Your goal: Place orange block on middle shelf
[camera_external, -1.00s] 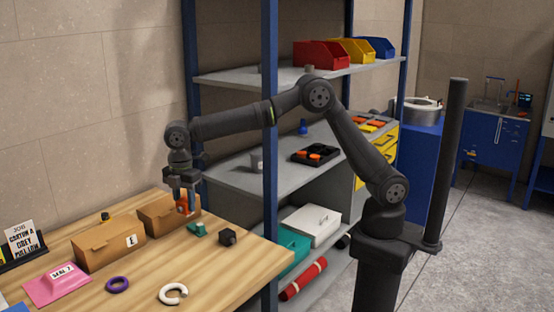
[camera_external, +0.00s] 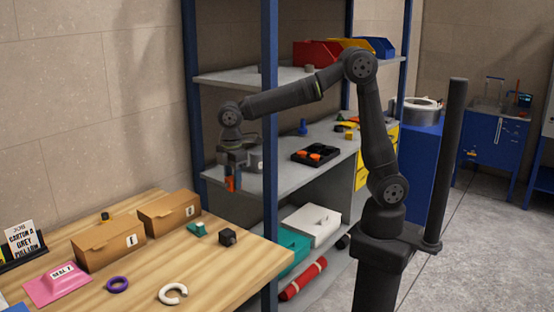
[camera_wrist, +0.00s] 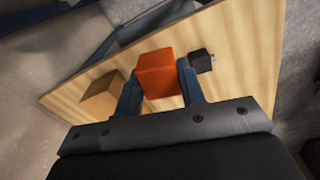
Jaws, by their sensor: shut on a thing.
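An orange block (camera_external: 231,184) is held between the fingers of my gripper (camera_external: 232,176), which is shut on it. In the wrist view the orange block (camera_wrist: 158,74) sits between the two blue-grey fingers of my gripper (camera_wrist: 160,88), with the wooden table below. In the external view the block hangs in the air near the front left edge of the middle shelf (camera_external: 282,152). It appears about level with or slightly below that shelf's surface; the exact depth between them is hard to tell.
The wooden table (camera_external: 225,274) holds two cardboard boxes (camera_external: 110,246), a black cube (camera_external: 227,237) and rings. A blue post (camera_external: 269,110) stands at the shelf's front. A black tray with orange pieces (camera_external: 316,154) sits on the middle shelf. The top shelf (camera_external: 225,78) is above.

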